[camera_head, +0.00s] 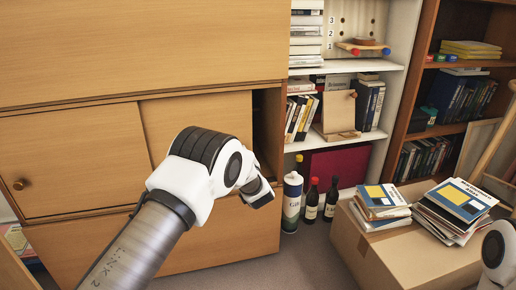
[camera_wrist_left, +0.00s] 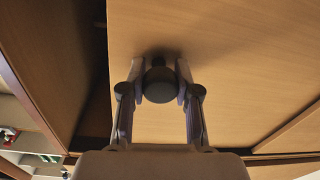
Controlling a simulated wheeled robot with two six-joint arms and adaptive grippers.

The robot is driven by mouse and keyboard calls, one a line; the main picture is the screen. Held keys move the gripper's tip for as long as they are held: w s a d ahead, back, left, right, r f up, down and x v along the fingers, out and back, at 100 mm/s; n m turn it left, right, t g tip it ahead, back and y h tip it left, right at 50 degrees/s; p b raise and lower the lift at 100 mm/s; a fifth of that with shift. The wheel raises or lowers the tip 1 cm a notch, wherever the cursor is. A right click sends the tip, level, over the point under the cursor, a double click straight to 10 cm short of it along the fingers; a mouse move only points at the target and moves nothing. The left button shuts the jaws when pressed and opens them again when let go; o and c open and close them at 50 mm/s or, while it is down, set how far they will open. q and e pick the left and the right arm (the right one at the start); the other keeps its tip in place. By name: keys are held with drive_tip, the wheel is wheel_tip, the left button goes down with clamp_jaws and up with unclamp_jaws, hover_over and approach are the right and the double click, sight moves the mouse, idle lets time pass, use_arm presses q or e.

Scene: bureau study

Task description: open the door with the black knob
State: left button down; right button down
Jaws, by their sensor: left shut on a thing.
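The black knob (camera_wrist_left: 160,84) sits on a light wooden door (camera_wrist_left: 220,60), seen close up in the left wrist view. My left gripper (camera_wrist_left: 160,70) has one finger on each side of the knob and is shut on it. In the head view this door (camera_head: 210,112) is the right one of the cabinet's lower part, and my left arm hides the knob. A dark gap (camera_head: 266,125) stands open along the door's right edge; it also shows in the left wrist view (camera_wrist_left: 92,80). My right gripper is out of view.
The other door (camera_head: 75,160), with a brass knob (camera_head: 19,184), lies to the left. Bottles (camera_head: 311,203) stand on the floor right of the cabinet. A cardboard box (camera_head: 385,262) bearing books (camera_head: 455,205) stands at the lower right. Shelves (camera_head: 345,68) are behind.

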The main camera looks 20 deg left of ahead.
use_arm(q)
drive_tip(key=s+a+p, duration=0.4)
drive_tip(key=s+a, duration=0.2)
drive_tip(key=a, duration=0.3)
drive_tip(key=s+a+p, duration=0.4)
drive_tip(key=s+a, duration=0.3)
drive_tip(key=a, duration=0.3)
drive_tip(key=shift+a+p, duration=0.25)
drive_tip(key=shift+p, duration=0.05)
drive_tip(key=c, duration=0.8)
unclamp_jaws()
drive_tip(key=v, duration=1.2)
drive_tip(key=shift+s+f, duration=0.1)
